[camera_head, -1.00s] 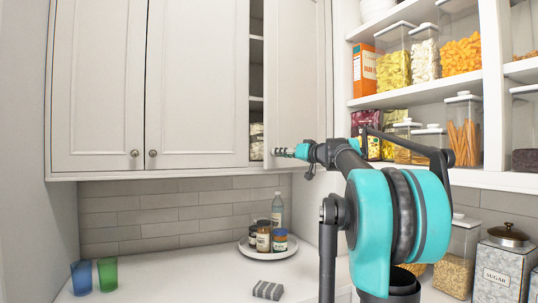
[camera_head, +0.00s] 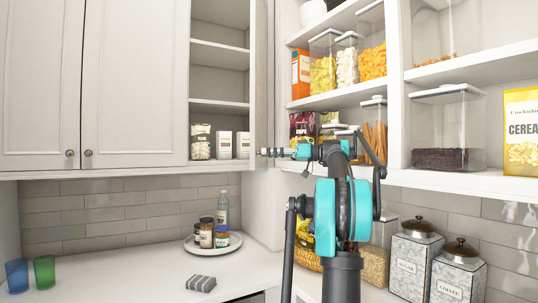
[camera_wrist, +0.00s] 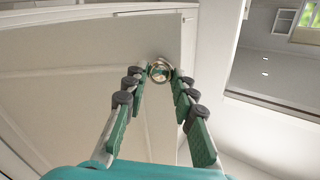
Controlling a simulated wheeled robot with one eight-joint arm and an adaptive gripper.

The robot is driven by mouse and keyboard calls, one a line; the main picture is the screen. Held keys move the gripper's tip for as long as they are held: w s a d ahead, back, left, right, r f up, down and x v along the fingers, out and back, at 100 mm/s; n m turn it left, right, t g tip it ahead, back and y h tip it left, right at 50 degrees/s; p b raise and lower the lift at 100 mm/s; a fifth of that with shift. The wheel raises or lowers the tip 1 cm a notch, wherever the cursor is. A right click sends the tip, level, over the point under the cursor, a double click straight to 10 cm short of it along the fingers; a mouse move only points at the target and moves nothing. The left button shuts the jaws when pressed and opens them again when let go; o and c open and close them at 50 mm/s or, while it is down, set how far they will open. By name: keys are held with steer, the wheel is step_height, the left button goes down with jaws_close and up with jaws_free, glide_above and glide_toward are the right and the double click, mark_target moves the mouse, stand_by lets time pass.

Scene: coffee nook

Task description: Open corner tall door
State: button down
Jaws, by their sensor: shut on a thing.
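The corner tall door (camera_head: 263,75) is a pale cabinet door, swung out and seen nearly edge-on in the head view. Its panel (camera_wrist: 95,85) fills the left of the wrist view. My gripper (camera_head: 268,152) is at the door's lower free edge. In the wrist view my gripper (camera_wrist: 159,76) has its two green fingers closed around the round metal knob (camera_wrist: 159,69). The cabinet behind the door shows its shelves (camera_head: 220,105), with a jar (camera_head: 200,142) and two small white boxes (camera_head: 224,145) at the bottom.
Two shut doors (camera_head: 135,85) are at left. Open shelves (camera_head: 350,97) with food containers stand right of the door. Below, the counter (camera_head: 130,270) holds cups, a round tray (camera_head: 200,248) with jars, a grey striped block (camera_head: 201,283) and canisters (camera_head: 416,258).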

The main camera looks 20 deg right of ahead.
steer(key=shift+d, duration=0.15)
steer(key=c, duration=1.2)
jaws_free()
glide_toward(256, 126)
steer(key=x, duration=0.4)
steer(key=shift+w, duration=0.4)
steer(key=shift+c, duration=0.7)
